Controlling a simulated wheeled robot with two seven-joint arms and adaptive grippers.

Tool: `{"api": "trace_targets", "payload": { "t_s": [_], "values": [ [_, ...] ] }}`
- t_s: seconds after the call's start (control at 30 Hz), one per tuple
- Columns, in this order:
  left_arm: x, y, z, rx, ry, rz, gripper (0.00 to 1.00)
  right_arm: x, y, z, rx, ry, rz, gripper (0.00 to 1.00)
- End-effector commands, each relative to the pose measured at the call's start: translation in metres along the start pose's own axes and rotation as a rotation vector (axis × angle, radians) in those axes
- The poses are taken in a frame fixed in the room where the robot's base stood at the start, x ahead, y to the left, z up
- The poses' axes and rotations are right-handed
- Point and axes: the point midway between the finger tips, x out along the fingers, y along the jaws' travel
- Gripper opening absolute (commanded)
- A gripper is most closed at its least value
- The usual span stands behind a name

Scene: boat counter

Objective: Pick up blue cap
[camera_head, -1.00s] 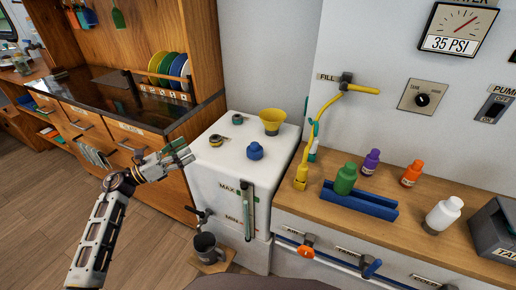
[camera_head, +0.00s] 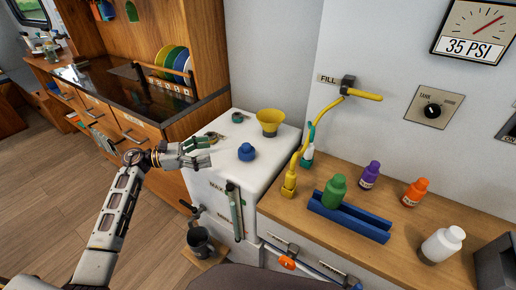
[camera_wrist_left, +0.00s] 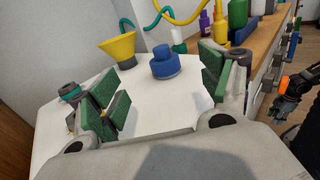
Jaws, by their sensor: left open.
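The blue cap (camera_head: 247,152) sits upright on top of the white tank (camera_head: 222,172), near its middle. In the left wrist view the cap (camera_wrist_left: 165,63) stands ahead, between the two green-padded fingers but beyond them. My left gripper (camera_head: 202,152) is open and empty, at the left edge of the tank top, left of the cap and apart from it. In the left wrist view my left gripper (camera_wrist_left: 162,90) shows both fingers spread wide.
A yellow funnel (camera_head: 270,121) stands behind the cap. A blue tray (camera_head: 348,217) with a green bottle (camera_head: 334,190) is on the wooden counter to the right. A grey mug (camera_head: 200,243) is below the tank.

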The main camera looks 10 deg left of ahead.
Motion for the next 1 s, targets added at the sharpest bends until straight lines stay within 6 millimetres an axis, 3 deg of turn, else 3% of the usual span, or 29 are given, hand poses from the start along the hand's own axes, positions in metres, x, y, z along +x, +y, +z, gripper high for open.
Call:
{"api": "trace_targets", "payload": {
  "t_s": [0.63, 1.0],
  "values": [
    [0.003, -0.001, -0.001, 0.007, 0.008, -0.008, 0.78, 0.001, 0.0, 0.002, 0.0, 0.0, 0.0, 0.4],
    [0.045, -0.001, -0.001, 0.007, 0.006, -0.008, 0.78, 0.005, 0.001, 0.007, 0.001, 0.002, 0.002, 0.4]
  ]
}}
